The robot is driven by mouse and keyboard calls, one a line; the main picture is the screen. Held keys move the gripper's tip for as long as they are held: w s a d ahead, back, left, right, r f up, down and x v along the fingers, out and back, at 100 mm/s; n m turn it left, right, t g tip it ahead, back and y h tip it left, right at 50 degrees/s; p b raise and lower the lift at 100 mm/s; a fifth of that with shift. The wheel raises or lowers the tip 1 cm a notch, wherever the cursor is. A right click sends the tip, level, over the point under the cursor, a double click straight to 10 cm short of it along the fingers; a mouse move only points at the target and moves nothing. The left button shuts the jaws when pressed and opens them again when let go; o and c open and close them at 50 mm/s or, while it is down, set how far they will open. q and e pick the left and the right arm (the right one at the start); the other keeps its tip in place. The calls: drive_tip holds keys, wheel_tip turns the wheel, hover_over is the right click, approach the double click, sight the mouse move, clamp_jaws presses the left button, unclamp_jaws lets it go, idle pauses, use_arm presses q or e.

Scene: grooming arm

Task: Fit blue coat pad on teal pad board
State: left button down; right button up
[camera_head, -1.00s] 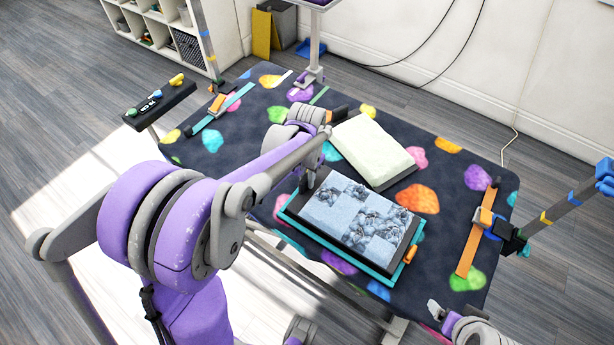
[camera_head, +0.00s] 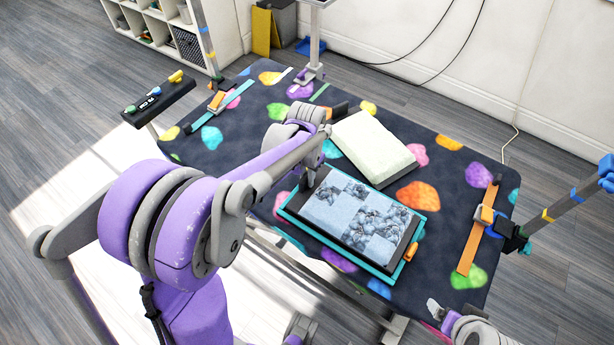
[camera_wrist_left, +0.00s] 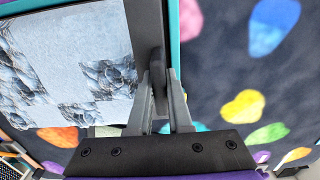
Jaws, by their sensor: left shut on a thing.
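The blue coat pad (camera_head: 352,215), pale blue with darker curly tufts on a dark backing, lies over the teal pad board (camera_head: 290,212). The board's teal rim shows along the near side and right end, and looks fairly even around the pad. Whether the pad is fully seated I cannot tell. My left gripper (camera_head: 310,178) is at the pad's left end. In the left wrist view its fingers (camera_wrist_left: 160,100) are shut on a dark upright tab at the edge of the blue coat pad (camera_wrist_left: 70,65). My right gripper (camera_head: 436,311) shows only partly at the bottom right, apart from the pad.
A cream pad (camera_head: 372,145) on a dark base lies just behind the board. An orange strap (camera_head: 470,248) and a post stand at the right. A teal strap (camera_head: 213,117) lies at the back left. The patterned table (camera_head: 445,180) has free room between board and orange strap.

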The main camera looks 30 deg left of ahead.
use_arm(q)
drive_tip(key=shift+f, duration=0.15)
idle(0.6)
drive_tip(key=shift+f+b, duration=0.6)
drive_tip(key=shift+f, duration=0.05)
drive_tip(key=c, duration=0.8)
unclamp_jaws()
drive_tip(key=shift+o, duration=0.2)
wheel_tip(320, 180, up, 11)
drive_tip(key=shift+f+p, duration=0.1)
drive_tip(key=shift+p, duration=0.4)
